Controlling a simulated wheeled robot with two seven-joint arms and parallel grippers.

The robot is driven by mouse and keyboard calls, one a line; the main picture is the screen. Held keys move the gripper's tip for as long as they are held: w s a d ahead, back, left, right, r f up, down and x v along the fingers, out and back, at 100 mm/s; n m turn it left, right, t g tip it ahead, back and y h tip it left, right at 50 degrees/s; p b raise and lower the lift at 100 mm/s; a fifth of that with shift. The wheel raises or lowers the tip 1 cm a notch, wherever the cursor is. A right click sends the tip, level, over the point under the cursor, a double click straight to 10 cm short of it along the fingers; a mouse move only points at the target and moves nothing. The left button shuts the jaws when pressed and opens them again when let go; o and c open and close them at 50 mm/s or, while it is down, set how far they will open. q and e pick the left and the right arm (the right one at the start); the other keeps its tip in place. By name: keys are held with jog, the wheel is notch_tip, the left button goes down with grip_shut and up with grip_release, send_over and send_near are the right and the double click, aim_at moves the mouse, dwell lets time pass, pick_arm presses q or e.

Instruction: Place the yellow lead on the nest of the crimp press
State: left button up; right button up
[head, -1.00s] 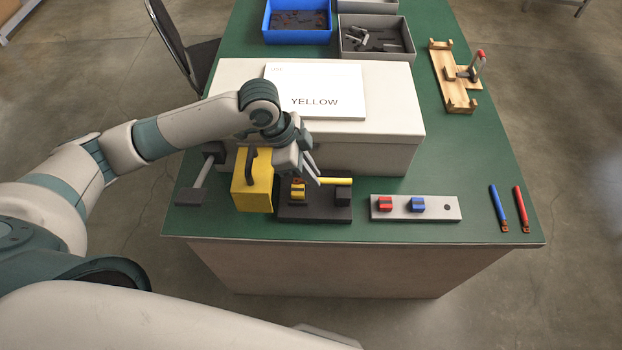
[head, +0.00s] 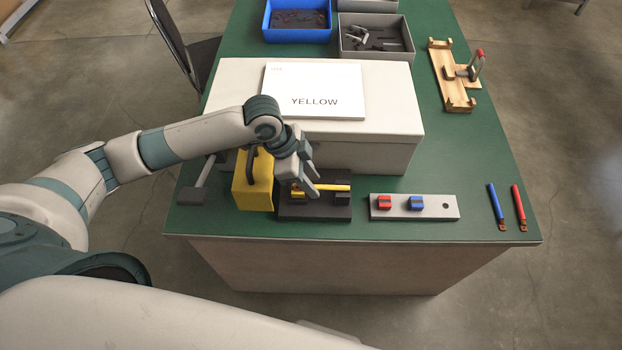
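The yellow lead (head: 334,188) lies level, left to right, low over the dark base (head: 316,212) of the crimp press. Its right end is at a dark block (head: 343,198) on that base. Its left part passes behind my fingers, toward a small yellow piece (head: 297,192) that looks like the nest area. The press's yellow body (head: 252,183) with a dark handle stands just left. My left gripper (head: 317,187) comes down over the lead, its fingers spread apart on either side of it. Contact between fingers and lead is hard to tell. My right gripper is out of view.
A grey strip (head: 446,208) holds a red and a blue block. A blue lead (head: 496,206) and a red lead (head: 519,207) lie at the right. A big white box (head: 390,120) with a YELLOW sign (head: 315,90) stands close behind the press.

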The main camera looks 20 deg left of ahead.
pick_arm(q)
jog(key=shift+r, duration=0.15)
jog(key=shift+a+r, duration=0.2)
jog(key=shift+r, duration=0.25)
jog(key=b+v, duration=0.2)
jog(key=v, duration=0.9)
jog(key=shift+d, duration=0.15)
